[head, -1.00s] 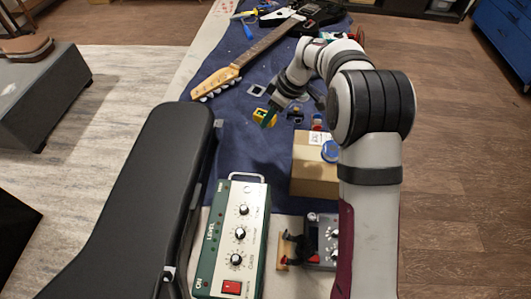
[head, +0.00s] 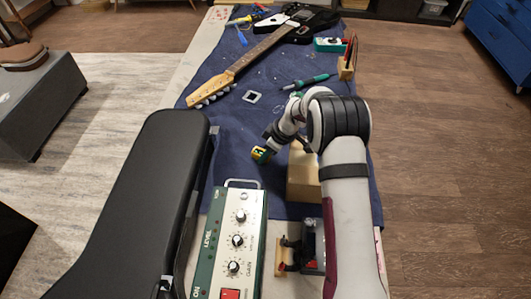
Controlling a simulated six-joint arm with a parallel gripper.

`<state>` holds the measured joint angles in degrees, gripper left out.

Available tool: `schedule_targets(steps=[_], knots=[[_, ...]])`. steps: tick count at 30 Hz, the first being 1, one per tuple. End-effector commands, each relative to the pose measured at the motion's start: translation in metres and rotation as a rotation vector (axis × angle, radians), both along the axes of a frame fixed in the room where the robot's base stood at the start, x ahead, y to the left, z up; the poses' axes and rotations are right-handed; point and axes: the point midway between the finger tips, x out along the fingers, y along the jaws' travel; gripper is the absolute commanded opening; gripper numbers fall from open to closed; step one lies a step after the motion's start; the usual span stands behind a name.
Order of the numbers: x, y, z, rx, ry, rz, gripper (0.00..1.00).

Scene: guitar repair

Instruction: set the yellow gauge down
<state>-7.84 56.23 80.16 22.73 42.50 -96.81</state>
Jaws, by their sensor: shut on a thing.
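The yellow gauge (head: 257,153) is a small yellow piece with some green showing on it. My gripper is shut on the gauge. The fingers are small in this view and partly hidden by the wrist. I cannot tell whether the gauge touches the cloth.
A green amplifier unit (head: 238,238) and black guitar case (head: 150,190) are nearer. A guitar (head: 258,50), square metal piece (head: 251,97) and soldering iron (head: 306,82) lie farther back. Cloth left of my gripper is clear.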

Motion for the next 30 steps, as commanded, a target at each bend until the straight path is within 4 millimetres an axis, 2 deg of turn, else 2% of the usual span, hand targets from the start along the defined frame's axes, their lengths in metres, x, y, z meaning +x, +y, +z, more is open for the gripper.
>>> schedule_targets(steps=[2, 3, 7, 8, 17, 20, 27, 30], knots=[[0.0, 0.0, -0.002, 0.0, 0.0, 0.0, 0.0], [0.0, 0.0, -0.002, 0.0, 0.0, 0.0, 0.41], [0.0, 0.0, -0.002, 0.0, 0.0, 0.0, 0.64], [0.0, 0.0, -0.002, 0.0, 0.0, 0.0, 0.67], [0.0, 0.0, 0.002, 0.0, -0.001, 0.0, 0.67], [-0.002, -0.007, 0.019, 0.0, -0.003, -0.001, 0.67], [-0.012, -0.031, 0.082, 0.001, -0.004, 0.0, 0.67], [-0.015, -0.038, 0.099, 0.0, -0.002, -0.001, 0.67]])
